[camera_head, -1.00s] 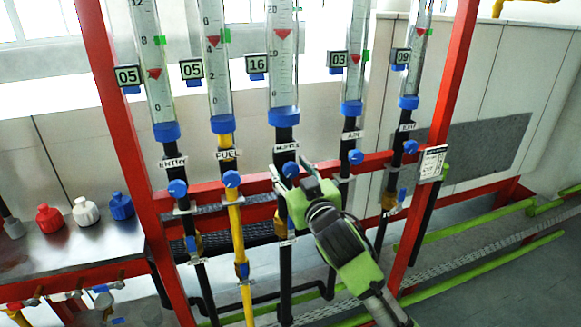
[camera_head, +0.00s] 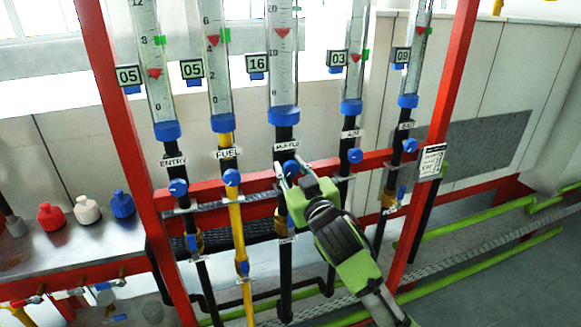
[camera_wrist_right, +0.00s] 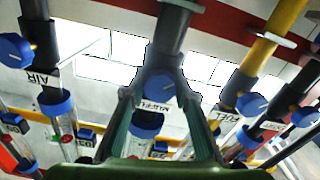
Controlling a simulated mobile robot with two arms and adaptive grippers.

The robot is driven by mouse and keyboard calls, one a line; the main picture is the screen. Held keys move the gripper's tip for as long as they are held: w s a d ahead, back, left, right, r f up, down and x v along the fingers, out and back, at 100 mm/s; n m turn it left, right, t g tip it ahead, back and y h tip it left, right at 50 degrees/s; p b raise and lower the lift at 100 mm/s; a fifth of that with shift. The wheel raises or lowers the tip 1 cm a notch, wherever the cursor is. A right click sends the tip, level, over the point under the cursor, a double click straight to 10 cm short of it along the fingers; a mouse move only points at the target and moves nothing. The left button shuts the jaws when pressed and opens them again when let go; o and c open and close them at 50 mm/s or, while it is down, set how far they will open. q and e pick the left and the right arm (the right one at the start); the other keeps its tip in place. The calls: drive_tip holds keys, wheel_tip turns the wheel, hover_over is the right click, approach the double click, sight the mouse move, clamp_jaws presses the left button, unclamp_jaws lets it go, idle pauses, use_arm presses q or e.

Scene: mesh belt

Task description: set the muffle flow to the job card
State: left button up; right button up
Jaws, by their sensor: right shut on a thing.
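The muffle flow tube (camera_head: 283,70) stands in the middle of the rack, with a red float (camera_head: 283,32) high inside and a green marker (camera_head: 296,43) slightly lower at its right edge. A small display (camera_head: 257,63) beside it reads 16. Below its label is the blue muffle knob (camera_head: 290,168), also facing me in the right wrist view (camera_wrist_right: 160,86). My right gripper (camera_head: 291,174) is shut on this knob, a finger on each side. The job card (camera_head: 432,161) hangs on the right red post; its writing is too small to read. My left gripper is out of view.
Similar tubes stand either side: entry (camera_head: 155,70) and fuel (camera_head: 218,70) left, air (camera_head: 354,65) and exit (camera_head: 411,60) right, each with a blue knob close by. Red frame posts flank the rack. A metal bench (camera_head: 75,250) with coloured bottles is at left.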

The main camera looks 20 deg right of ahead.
drive_tip(key=o, duration=1.1)
drive_tip(key=s, duration=1.2)
drive_tip(key=shift+d, duration=0.2)
